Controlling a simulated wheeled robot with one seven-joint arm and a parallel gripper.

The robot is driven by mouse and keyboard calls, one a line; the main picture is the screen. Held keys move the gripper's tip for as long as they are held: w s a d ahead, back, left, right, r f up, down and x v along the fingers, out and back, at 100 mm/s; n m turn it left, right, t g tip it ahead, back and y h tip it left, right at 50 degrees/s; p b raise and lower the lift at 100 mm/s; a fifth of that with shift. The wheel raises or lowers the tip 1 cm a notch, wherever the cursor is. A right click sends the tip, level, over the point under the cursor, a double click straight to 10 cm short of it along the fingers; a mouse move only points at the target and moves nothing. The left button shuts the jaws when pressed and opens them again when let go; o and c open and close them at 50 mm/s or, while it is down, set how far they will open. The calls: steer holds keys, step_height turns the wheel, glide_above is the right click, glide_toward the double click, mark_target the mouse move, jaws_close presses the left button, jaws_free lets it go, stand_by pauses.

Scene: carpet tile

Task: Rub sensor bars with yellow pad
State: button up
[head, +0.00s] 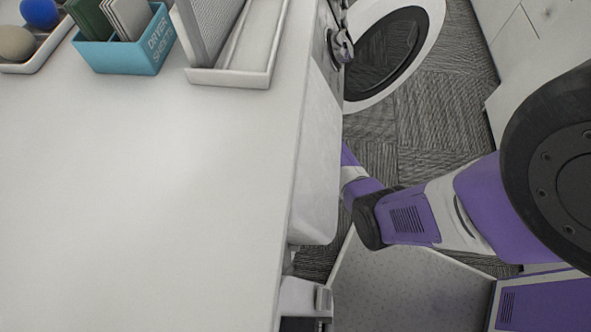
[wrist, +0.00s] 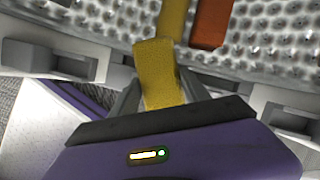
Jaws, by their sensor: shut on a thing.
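In the wrist view my gripper (wrist: 158,92) is shut on the yellow pad (wrist: 153,62), which sticks out forward between the fingers. The pad's far end lies in front of a perforated metal surface. Two coloured strips lie on that surface: a yellow strip (wrist: 173,18) straight beyond the pad and an orange-brown strip (wrist: 212,22) to its right. They look like the sensor bars. The pad's end overlaps the yellow strip in the picture; I cannot tell whether they touch. In the head view my gripper is hidden beyond the edge of the white top.
Pale rim parts (wrist: 45,60) cross the wrist view close on both sides of my gripper. In the head view, the white top (head: 140,200) holds a blue dryer-sheet box (head: 120,55) and a white tray (head: 230,76). A round door (head: 428,40) stands open over the carpet (head: 440,100).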

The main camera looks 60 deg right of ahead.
steer(key=shift+w+d+f+b, duration=0.2)
steer(key=shift+w+d+b, duration=0.2)
steer(key=shift+d, duration=0.1)
steer(key=shift+c, duration=0.5)
steer(key=shift+w+d+r, duration=0.1)
steer(key=shift+w+d, duration=0.05)
steer(key=shift+d, duration=0.3)
steer(key=shift+w+d+r, duration=0.1)
steer(key=shift+d, duration=0.3)
jaws_close()
steer(key=s+p, duration=0.1)
steer(key=s, duration=0.1)
steer(key=s+d, duration=0.1)
steer(key=s, duration=0.1)
steer(key=shift+r+p, duration=0.2)
steer(key=shift+p, duration=0.15)
steer(key=shift+w, duration=0.15)
steer(key=shift+w+a, duration=0.3)
steer(key=shift+w, duration=0.6)
steer(key=shift+w+a, duration=0.3)
steer(key=shift+w, duration=0.6)
